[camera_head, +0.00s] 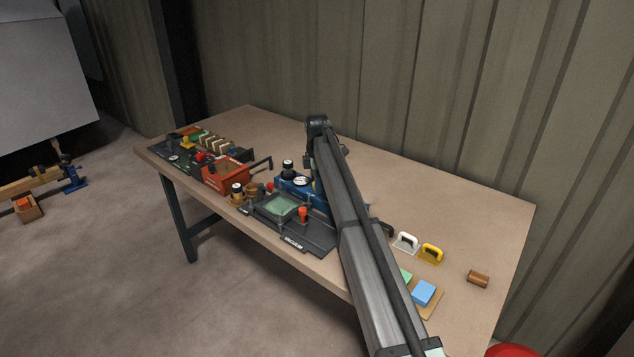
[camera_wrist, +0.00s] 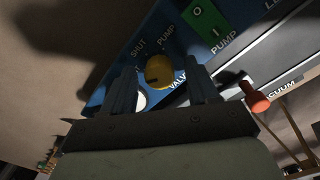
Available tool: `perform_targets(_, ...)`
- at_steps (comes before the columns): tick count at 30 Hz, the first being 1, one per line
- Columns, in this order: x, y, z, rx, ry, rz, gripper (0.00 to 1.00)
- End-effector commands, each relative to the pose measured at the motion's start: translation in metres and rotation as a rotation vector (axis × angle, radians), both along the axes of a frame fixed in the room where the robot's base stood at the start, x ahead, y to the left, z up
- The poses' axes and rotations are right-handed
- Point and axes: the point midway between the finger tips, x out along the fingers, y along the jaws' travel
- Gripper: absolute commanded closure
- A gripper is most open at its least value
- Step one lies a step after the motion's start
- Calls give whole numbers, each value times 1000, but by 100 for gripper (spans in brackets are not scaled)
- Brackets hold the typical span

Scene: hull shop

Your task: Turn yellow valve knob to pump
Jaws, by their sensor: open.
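The yellow valve knob (camera_wrist: 159,72) is round and sits on a blue panel (camera_wrist: 113,100) in the wrist view. The panel has SHUT and PUMP lettering above the knob and VALVE at its lower right. A small dark mark shows on the lower left of the knob's face; I cannot tell which label it points to. My gripper (camera_wrist: 164,71) is open, with one dark finger on each side of the knob. I cannot tell whether the fingers touch it. In the camera_head view the blue pump unit (camera_head: 290,187) is partly covered by my arm, and the knob is hidden.
A green pump switch (camera_wrist: 205,20) is just beyond the right finger. A red-orange handle (camera_wrist: 256,102) stands to the right; it also shows in the camera_head view (camera_head: 303,213). A dark vacuum plate (camera_head: 315,238) and an orange box (camera_head: 225,175) are nearby on the table.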

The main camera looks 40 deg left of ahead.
Motion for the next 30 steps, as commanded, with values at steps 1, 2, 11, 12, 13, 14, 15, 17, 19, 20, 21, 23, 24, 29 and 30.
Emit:
perform_targets(1, 0, 0, 0, 0, 0, 0, 41)
perform_targets(2, 0, 0, 0, 0, 0, 0, 41)
perform_targets(11, 0, 0, 0, 0, 0, 0, 59)
perform_targets(12, 0, 0, 0, 0, 0, 0, 63)
perform_targets(13, 0, 0, 0, 0, 0, 0, 66)
perform_targets(14, 0, 0, 0, 0, 0, 0, 69)
perform_targets(15, 0, 0, 0, 0, 0, 0, 73)
perform_targets(17, 0, 0, 0, 0, 0, 0, 78)
perform_targets(19, 0, 0, 0, 0, 0, 0, 85)
perform_targets(20, 0, 0, 0, 0, 0, 0, 88)
perform_targets(21, 0, 0, 0, 0, 0, 0, 92)
perform_targets(23, 0, 0, 0, 0, 0, 0, 97)
perform_targets(24, 0, 0, 0, 0, 0, 0, 97)
perform_targets(29, 0, 0, 0, 0, 0, -14, 97)
perform_targets(30, 0, 0, 0, 0, 0, -23, 97)
